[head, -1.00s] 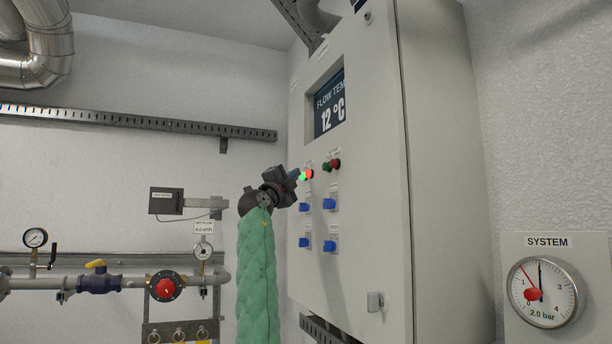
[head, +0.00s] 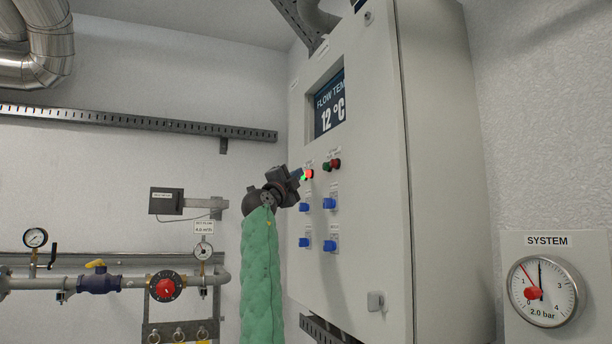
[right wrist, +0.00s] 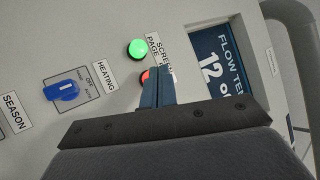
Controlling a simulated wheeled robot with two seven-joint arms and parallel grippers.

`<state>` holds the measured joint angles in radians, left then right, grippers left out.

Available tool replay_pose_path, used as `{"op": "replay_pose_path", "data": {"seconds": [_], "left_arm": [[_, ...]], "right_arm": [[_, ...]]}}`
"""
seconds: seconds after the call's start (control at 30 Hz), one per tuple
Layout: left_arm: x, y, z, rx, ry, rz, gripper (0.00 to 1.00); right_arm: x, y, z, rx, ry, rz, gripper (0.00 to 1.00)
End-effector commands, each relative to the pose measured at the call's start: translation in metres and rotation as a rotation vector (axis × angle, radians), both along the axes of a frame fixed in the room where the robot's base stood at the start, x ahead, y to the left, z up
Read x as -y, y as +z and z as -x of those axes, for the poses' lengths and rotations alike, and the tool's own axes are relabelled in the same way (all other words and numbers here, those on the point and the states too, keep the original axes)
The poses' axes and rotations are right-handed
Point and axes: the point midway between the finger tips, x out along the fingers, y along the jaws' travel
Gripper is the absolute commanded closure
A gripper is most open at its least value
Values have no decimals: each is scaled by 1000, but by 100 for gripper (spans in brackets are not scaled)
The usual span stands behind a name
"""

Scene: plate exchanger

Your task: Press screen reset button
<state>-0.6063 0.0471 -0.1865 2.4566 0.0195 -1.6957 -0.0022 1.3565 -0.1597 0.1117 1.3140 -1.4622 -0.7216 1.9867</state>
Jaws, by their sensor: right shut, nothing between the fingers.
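The control cabinet (head: 362,120) carries a lit green button (head: 303,178) and a red button (head: 309,173) side by side below its screen (head: 329,104). My right gripper (head: 298,174) is shut and empty, its tips at this pair. In the right wrist view, the green button (right wrist: 138,49) is clear of the fingers. The red button (right wrist: 146,77) is partly hidden behind the shut fingertips (right wrist: 161,72). A label beside them starts "SCREEN" and "PAGE"; the rest is covered. I cannot tell whether the tips touch the red button. My left gripper is not in view.
A second green and red button pair (head: 331,165) sits just right of my gripper. Several blue selector knobs (head: 329,203) are below. Pipes with a red-knobbed valve (head: 164,287) run at the lower left. A pressure gauge (head: 543,291) is at the right.

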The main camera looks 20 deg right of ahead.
Motion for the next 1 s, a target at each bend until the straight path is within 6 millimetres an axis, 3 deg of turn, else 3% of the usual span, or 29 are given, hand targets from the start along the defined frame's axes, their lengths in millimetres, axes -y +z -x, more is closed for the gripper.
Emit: {"op": "replay_pose_path", "data": {"seconds": [1.0], "left_arm": [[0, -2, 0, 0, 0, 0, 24]], "right_arm": [[10, 0, 0, 0, -1, 0, 100]]}}
